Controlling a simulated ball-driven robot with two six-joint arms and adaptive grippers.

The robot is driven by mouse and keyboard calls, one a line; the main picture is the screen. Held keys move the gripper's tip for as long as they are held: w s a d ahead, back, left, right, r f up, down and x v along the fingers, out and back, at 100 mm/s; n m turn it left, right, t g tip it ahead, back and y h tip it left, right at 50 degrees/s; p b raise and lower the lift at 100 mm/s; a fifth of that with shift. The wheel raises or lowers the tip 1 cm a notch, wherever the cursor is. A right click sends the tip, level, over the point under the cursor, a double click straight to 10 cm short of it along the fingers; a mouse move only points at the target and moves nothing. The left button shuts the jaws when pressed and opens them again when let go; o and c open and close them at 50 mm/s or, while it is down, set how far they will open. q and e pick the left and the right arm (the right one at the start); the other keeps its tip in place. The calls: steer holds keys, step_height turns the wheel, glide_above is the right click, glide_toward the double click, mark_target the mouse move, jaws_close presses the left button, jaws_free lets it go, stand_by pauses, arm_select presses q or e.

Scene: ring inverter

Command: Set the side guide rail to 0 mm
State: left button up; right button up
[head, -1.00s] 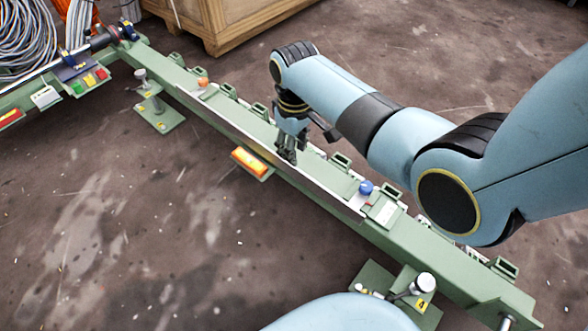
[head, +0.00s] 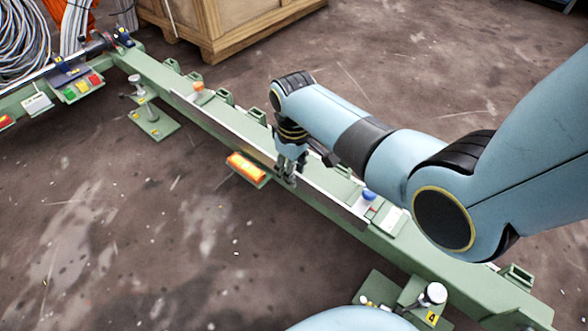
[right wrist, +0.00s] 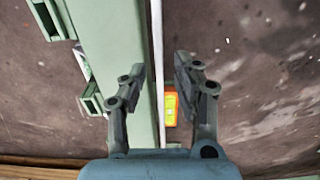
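The side guide rail (head: 221,129) is a long, thin metallic strip along the near edge of the green beam (head: 405,246). An orange knob (head: 198,87) and a blue knob (head: 369,195) stand near its two ends. My right gripper (head: 288,181) points down at the rail's middle, just right of the orange block. In the right wrist view, my right gripper (right wrist: 160,75) is open, with the thin pale rail (right wrist: 157,70) running between its fingers, with gaps to both. No millimetre reading is legible. My left gripper is not in view.
An orange block (head: 247,167) juts from the beam's near side. Stands with posts (head: 150,125) (head: 432,295) flank the beam. A panel with coloured buttons (head: 82,87) is at the left, a wooden crate (head: 240,30) behind. The near floor is clear.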

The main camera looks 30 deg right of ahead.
steer(key=shift+c, duration=0.3)
jaws_close()
steer(key=shift+d, duration=0.1)
steer(key=d, duration=0.1)
steer(key=w+d+p, duration=0.1)
steer(key=d, duration=0.1)
steer(key=shift+w, duration=0.1)
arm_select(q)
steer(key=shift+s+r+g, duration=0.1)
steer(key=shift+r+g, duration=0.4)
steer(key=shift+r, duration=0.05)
arm_select(e)
steer(key=shift+d, duration=0.1)
steer(key=shift+o, duration=0.3)
jaws_free()
